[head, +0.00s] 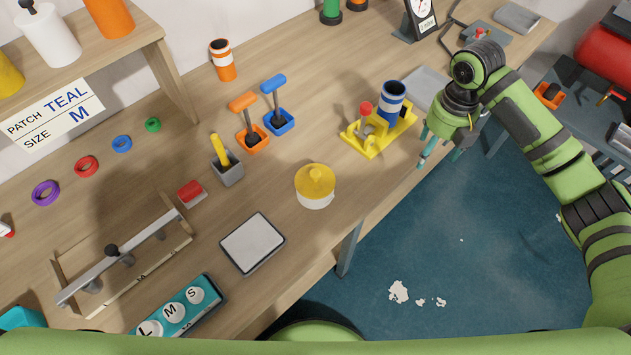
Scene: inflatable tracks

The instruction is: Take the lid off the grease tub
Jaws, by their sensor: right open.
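The grease tub (314,200) is a small white round tub standing upright on the wooden bench near its front edge. My left gripper is not in view.
A yellow stand (378,140) with a blue-and-white cylinder (392,101) lies between the tub and my right gripper. A grey-white pad (252,243) and a teal L-M-S tray (180,308) lie front left.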

